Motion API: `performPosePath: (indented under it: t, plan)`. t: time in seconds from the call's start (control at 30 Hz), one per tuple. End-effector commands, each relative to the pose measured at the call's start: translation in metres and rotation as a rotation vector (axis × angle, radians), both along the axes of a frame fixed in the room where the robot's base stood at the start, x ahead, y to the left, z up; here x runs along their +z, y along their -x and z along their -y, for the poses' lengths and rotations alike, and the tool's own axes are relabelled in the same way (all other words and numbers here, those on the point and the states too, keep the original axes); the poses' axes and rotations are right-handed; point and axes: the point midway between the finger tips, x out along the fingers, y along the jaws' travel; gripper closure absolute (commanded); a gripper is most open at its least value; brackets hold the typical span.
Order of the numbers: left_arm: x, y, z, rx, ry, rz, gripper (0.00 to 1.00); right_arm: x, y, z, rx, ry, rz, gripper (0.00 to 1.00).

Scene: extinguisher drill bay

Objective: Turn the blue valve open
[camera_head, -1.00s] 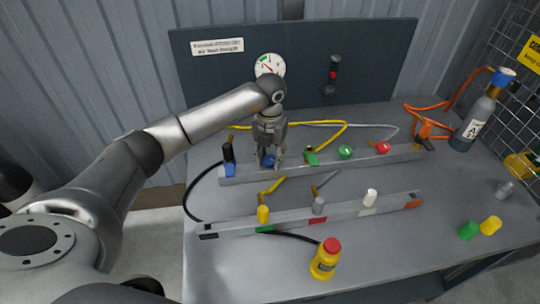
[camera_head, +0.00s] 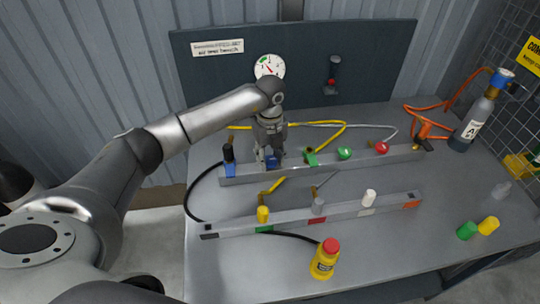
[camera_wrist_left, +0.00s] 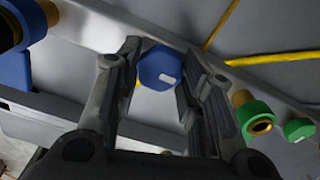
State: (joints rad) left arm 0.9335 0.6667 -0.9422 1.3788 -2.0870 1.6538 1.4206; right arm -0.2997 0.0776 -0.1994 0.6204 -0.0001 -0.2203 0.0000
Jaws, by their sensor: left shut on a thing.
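The blue valve (camera_head: 272,161) is a small blue knob on the rear grey rail. My left gripper (camera_head: 269,158) reaches down over it from above and is shut on it, one finger on each side. In the left wrist view the blue knob (camera_wrist_left: 159,66), with a white mark on its face, sits between the two fingers (camera_wrist_left: 160,85). The fingers partly hide the knob in the head view. My right gripper is not in view.
The rear rail (camera_head: 240,177) also carries a blue-and-black fitting (camera_head: 229,160), a green knob (camera_head: 345,153) and a red knob (camera_head: 381,148). A gauge (camera_head: 269,67) is on the back panel.

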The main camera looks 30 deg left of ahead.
Motion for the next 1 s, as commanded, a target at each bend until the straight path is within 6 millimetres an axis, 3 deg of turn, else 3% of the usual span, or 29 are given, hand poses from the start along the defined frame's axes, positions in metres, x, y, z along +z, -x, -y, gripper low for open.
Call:
performPosePath:
  t: [0.57,0.6,0.77,1.0]
  plan:
    - [0.001,-0.001,-0.0007,0.038,-0.001,0.003,0.88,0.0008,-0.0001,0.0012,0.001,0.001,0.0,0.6]
    - [0.001,-0.0011,-0.0007,0.038,-0.001,0.003,0.63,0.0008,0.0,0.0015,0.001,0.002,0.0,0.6]
    - [0.0007,-0.0008,-0.0005,0.037,-0.001,0.002,0.42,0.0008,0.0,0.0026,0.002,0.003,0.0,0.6]
    - [0.0003,-0.0003,-0.0002,0.036,0.0,0.001,0.42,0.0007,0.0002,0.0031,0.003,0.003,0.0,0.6]
